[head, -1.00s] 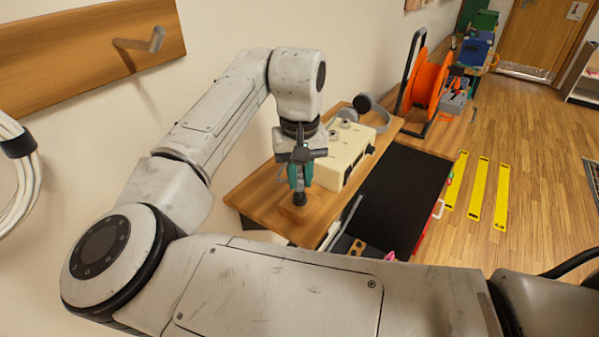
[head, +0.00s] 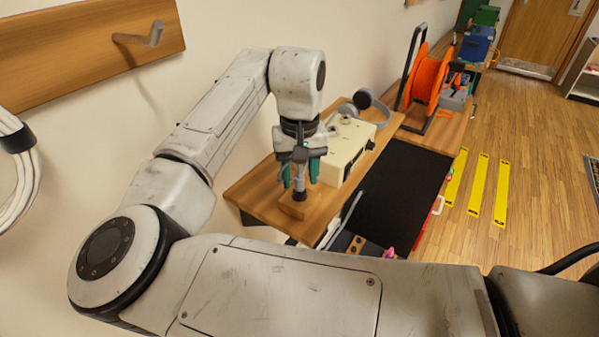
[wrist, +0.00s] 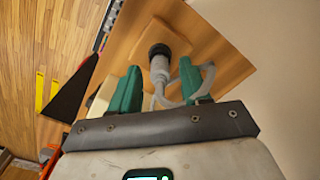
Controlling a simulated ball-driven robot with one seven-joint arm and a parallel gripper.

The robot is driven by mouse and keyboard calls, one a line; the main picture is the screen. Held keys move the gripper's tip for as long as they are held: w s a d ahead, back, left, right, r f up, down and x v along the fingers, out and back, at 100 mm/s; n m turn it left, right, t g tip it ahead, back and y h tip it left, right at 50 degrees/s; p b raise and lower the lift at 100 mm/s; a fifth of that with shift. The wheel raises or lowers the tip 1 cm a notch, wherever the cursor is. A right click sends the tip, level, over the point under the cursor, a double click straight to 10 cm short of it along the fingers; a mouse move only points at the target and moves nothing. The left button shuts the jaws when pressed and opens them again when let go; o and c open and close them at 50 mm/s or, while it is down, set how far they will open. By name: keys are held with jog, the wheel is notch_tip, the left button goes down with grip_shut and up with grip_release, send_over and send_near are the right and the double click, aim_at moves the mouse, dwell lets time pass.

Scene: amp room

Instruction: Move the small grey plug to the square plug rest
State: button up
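The small grey plug (head: 299,182) stands roughly upright on the square wooden plug rest (head: 294,210). In the wrist view the plug (wrist: 159,66) has its dark end against the wooden rest (wrist: 190,43), and a grey cable loops from it by the right finger. My gripper (head: 300,181) is above the rest with its teal fingers spread on either side of the plug. In the wrist view my gripper (wrist: 158,86) shows gaps between both fingers and the plug. Whether the dark end is fully seated is hard to tell.
A cream box (head: 346,150) with knobs stands close right of my gripper on the wooden shelf (head: 250,190). Grey headphones (head: 366,103) lie behind it. An orange cable reel (head: 430,80) stands farther back. A black surface (head: 400,190) lies right of the shelf.

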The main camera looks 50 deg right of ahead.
jog(key=shift+o, duration=0.2)
notch_tip(320, 180, up, 11)
jog(key=shift+b, duration=0.4)
jog(key=shift+f, duration=0.15)
dwell(0.7)
